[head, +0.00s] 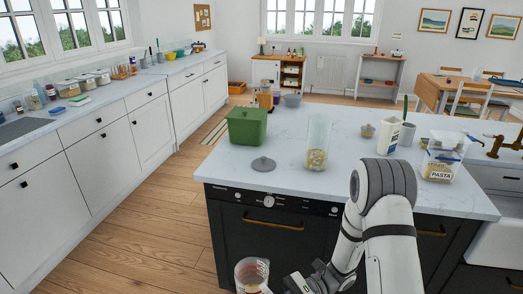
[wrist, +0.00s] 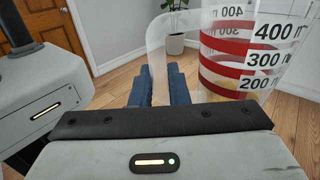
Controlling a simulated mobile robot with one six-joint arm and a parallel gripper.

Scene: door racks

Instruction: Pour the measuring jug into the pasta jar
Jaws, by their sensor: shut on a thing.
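The measuring jug (head: 252,272) is clear with red markings and hangs low in front of the island, at the bottom of the head view. In the wrist view the jug (wrist: 245,60) looks upright, with some pale yellow contents low inside. My gripper (wrist: 158,88) is shut on its clear handle; in the head view my gripper (head: 292,284) is partly cut off. A clear box labelled PASTA (head: 441,158) stands on the island's right. A tall clear open jar (head: 318,145) with pale contents stands near the front edge.
On the island (head: 225,175), a grey round lid (head: 263,164) lies left of the tall jar, near a green bin (head: 247,126). A white carton (head: 389,136), a grey utensil pot (head: 407,133) and a small pot (head: 367,131) stand right of it.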

